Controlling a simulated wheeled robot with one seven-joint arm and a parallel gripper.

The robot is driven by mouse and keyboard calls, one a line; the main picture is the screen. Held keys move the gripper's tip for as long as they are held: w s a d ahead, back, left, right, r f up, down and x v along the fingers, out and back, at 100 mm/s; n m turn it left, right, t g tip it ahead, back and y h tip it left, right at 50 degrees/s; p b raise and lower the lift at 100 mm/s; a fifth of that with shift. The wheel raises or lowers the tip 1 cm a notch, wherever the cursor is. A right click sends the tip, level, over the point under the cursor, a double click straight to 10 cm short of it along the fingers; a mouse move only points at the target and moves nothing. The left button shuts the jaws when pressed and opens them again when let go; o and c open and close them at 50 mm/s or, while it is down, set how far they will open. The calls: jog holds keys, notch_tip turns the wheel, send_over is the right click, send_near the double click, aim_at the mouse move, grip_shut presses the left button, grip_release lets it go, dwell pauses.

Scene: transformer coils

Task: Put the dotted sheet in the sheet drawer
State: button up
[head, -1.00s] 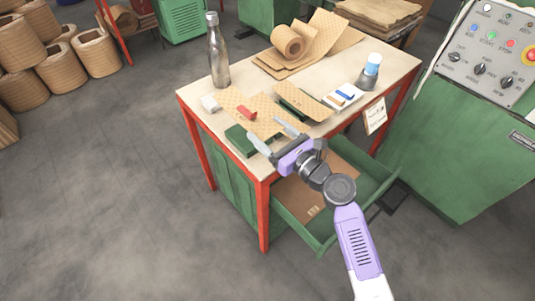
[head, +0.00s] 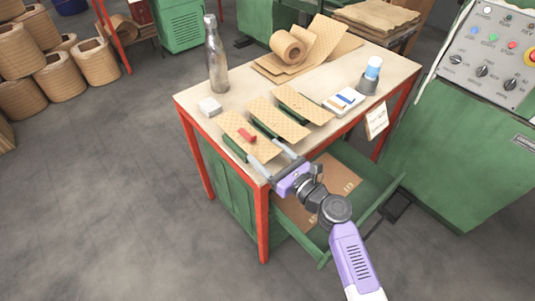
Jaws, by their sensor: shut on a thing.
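Three tan sheets lie on the worktable in a row: the left sheet (head: 230,125), the middle sheet (head: 277,118) and the right sheet (head: 305,104). Their surface marks are too small to tell which is dotted. Dark green blocks show under their edges. A small red piece (head: 247,135) sits on the left sheet. My gripper (head: 266,153) is at the table's front edge, its fingers at either side of the left sheet's near end. It appears shut on that sheet; the contact is unclear. The green sheet drawer (head: 380,202) is pulled open below, with brown sheets (head: 305,205) inside.
A paper roll (head: 288,46) lies at the back. A control cabinet (head: 455,150) is at the right.

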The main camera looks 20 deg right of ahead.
jog(key=shift+f, duration=0.25)
jog(key=o, duration=1.3)
jog(key=shift+r, duration=0.1)
jog(key=v, duration=0.8)
jog(key=shift+w+d, duration=0.1)
